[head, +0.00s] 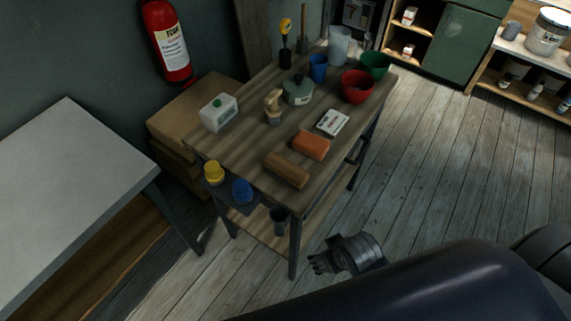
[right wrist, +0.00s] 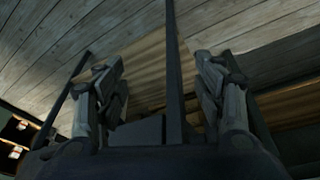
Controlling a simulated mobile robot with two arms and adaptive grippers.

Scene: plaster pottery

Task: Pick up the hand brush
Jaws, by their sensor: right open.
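A brown, rounded, oblong block (head: 287,169), which looks like the hand brush, lies at the near edge of the wooden cart top (head: 240,150) in the head view. Its bristles cannot be made out. My right gripper (head: 318,263) is low in front of the cart, below its top and apart from the block. In the right wrist view, the two fingers of my right gripper (right wrist: 158,75) stand wide apart with nothing between them. They face the cart's frame and boards from below. My left gripper is not in view.
The cart's dark leg (head: 294,248) is close to my right gripper. Floor (head: 430,190) to the right is clear.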

